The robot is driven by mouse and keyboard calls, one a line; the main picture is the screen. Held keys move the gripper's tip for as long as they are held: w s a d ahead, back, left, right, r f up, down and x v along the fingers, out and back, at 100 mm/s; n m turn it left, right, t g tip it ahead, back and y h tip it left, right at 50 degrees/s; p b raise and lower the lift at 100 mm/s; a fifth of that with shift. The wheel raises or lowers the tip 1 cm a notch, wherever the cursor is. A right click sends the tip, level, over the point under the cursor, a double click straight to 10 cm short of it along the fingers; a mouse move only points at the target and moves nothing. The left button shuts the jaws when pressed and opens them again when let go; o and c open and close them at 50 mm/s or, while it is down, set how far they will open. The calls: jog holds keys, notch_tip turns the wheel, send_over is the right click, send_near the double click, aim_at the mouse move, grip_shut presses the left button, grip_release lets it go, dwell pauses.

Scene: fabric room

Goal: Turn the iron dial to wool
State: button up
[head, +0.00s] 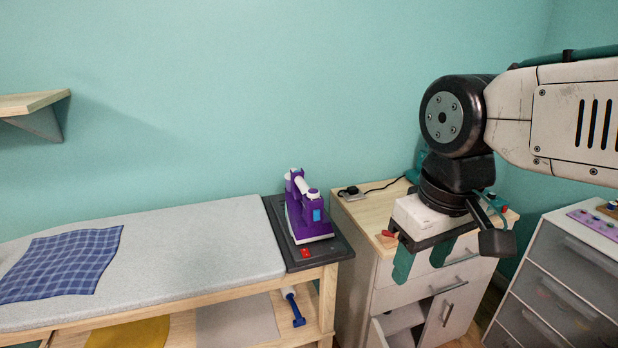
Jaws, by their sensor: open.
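A purple and white iron (303,218) stands on a dark rest plate (339,247) at the right end of the ironing table. A small round knob shows on its top, and a light blue patch is on its side. I cannot tell which part is the dial or read any setting. My gripper (423,262) hangs to the right of the iron, well apart from it, in front of the wooden-topped cabinet. Its two teal fingers point down and are spread apart, with nothing between them.
A blue checked cloth (62,264) lies on the grey ironing pad (195,246). A red button (305,253) is on the rest plate. The cabinet (350,212) holds a socket with a cable, and its lower door looks open. A grey drawer unit (570,278) stands right.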

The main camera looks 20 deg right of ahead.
jog(key=w+r+n, duration=0.4)
jog(key=w+n, duration=0.1)
jog(key=w, duration=0.7)
jog(key=n+g, duration=0.1)
jog(key=n, duration=1.1)
send_near(313, 191)
jog(key=shift+f, duration=0.1)
jog(key=shift+w+f, duration=0.15)
jog(key=shift+f, duration=0.2)
notch_tip(313, 191, down, 7)
jog(key=shift+f, duration=0.1)
jog(key=c, duration=1)
